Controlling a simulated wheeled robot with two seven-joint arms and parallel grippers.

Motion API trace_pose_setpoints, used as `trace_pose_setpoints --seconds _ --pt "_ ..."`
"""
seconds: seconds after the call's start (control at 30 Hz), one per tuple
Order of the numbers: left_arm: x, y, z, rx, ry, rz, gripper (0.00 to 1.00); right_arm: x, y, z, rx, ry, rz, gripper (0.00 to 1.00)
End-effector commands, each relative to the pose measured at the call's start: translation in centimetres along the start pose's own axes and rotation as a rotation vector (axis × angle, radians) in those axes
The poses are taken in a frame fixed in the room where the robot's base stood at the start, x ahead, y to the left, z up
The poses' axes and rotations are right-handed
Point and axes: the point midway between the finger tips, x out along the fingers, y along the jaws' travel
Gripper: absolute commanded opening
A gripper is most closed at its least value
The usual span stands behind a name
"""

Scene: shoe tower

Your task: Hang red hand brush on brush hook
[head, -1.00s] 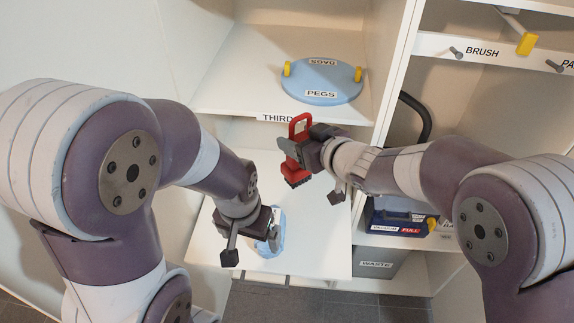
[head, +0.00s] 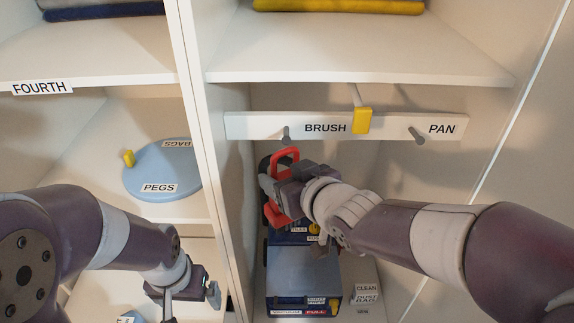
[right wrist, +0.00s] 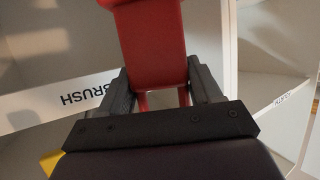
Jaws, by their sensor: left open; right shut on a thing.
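The red hand brush (head: 284,156) is in my right gripper (head: 274,190), in front of the right-hand cabinet bay. Its loop handle points up in the head view, and the gripper hides its middle. In the right wrist view the red brush (right wrist: 150,45) lies between the two fingers (right wrist: 155,85). The brush hook (head: 286,134) is a grey peg at the left of a white rail, beside the BRUSH label (head: 325,128). The brush is below the peg and apart from it in the picture. My left gripper (head: 185,290) is open and empty, low at the left.
A second peg (head: 417,134) sits by the PAN label. A yellow piece (head: 362,121) hangs on the rail between them. A blue box (head: 303,283) and a small CLEAN box (head: 366,294) stand below. A divider (head: 205,150) separates this bay from the PEGS disc (head: 160,175).

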Motion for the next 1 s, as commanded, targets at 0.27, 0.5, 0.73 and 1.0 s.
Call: trace_pose_setpoints --seconds 0.27,0.5,0.73,1.0 --pt "-1.1 0.0 -0.1 0.000 0.000 0.000 1.00 1.8 1.1 -0.8 0.000 0.000 0.000 0.33" --pt "-1.9 0.0 -0.2 0.000 0.000 0.000 1.00 3.5 2.1 -1.2 0.001 0.000 0.000 0.33" --pt "-2.6 0.0 -0.3 0.000 0.000 0.000 1.00 5.0 3.0 -1.7 0.001 0.000 0.000 0.33" --pt "-3.4 0.0 -0.4 0.000 0.001 0.000 1.00 6.8 4.1 -2.2 0.001 0.000 0.000 0.33"
